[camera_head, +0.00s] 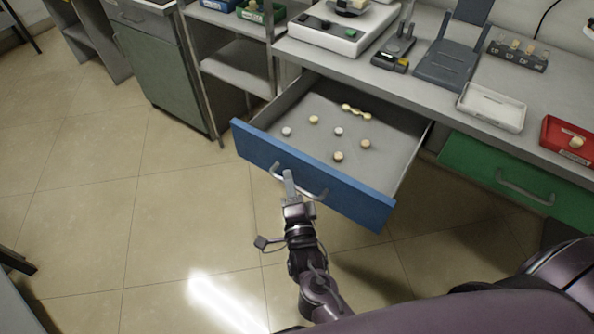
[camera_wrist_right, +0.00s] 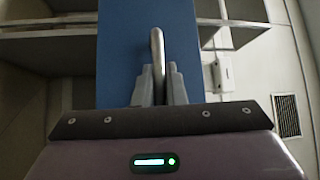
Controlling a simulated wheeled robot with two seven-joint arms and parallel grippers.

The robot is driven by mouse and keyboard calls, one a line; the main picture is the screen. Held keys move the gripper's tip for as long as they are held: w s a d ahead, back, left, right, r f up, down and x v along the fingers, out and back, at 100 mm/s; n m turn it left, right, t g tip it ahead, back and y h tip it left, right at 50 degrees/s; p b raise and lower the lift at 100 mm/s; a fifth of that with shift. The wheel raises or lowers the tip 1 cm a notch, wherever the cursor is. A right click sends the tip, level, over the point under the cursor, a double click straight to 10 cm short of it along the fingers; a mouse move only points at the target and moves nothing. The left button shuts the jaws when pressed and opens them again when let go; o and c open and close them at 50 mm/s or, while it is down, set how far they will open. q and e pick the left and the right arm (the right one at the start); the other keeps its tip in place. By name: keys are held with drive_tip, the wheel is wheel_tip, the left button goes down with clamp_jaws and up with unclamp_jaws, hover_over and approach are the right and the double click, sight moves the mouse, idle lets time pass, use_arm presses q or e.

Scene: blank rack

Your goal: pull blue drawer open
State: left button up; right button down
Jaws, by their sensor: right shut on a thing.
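The blue drawer (camera_head: 330,186) stands pulled out from under the grey bench, with its inside in plain view. Several small round pale pieces and one longer knobbed piece lie on its floor. Its metal bar handle (camera_head: 314,194) runs across the blue front. My right gripper (camera_head: 289,183) is at the handle's left part in the head view. In the right wrist view its two fingers are closed around the handle bar (camera_wrist_right: 157,50), in front of the blue drawer face (camera_wrist_right: 120,45). My left gripper is in neither view.
A green drawer (camera_head: 480,165) is closed at the right. The bench top (camera_head: 420,95) holds a white tray (camera_head: 492,107), a red tray (camera_head: 570,139) and a scale-like device (camera_head: 335,32). Open shelves and a grey-green cabinet (camera_head: 165,75) stand left. The tiled floor before the drawer is clear at left.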

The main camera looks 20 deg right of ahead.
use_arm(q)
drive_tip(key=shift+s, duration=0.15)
use_arm(e)
drive_tip(key=shift+s+a, duration=0.2)
drive_tip(key=shift+a, duration=0.05)
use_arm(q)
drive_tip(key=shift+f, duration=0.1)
use_arm(e)
drive_tip(key=c, duration=1.5)
unclamp_jaws()
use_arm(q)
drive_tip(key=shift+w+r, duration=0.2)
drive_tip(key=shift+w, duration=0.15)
use_arm(e)
drive_tip(key=s+f, duration=0.1)
drive_tip(key=s, duration=0.6)
drive_tip(key=shift+s+a, duration=0.35)
drive_tip(key=shift+a, duration=0.1)
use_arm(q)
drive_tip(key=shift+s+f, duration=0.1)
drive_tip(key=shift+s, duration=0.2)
